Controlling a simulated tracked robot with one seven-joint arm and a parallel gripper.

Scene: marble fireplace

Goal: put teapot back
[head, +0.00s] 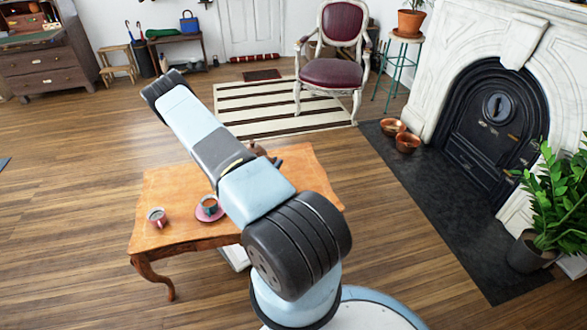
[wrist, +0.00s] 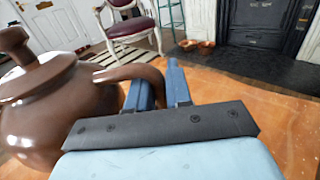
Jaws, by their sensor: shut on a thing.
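The brown teapot (wrist: 50,105) fills the left of the wrist view, roughly upright with its lid on. My gripper (wrist: 160,88) is shut on its curved handle (wrist: 135,72), which passes between the blue fingers. In the head view my arm hides most of the teapot, and only a small brown part (head: 258,149) shows past it. The wooden table (head: 165,185) lies beneath my arm. I cannot tell whether the teapot touches the tabletop.
A cup on a pink saucer (head: 210,215) and another cup (head: 157,217) stand on the table's left front. A red chair (head: 333,72) stands behind on a striped rug (head: 240,110). Copper bowls (head: 407,143) sit by the fireplace (head: 490,120); a plant (head: 562,200) stands right.

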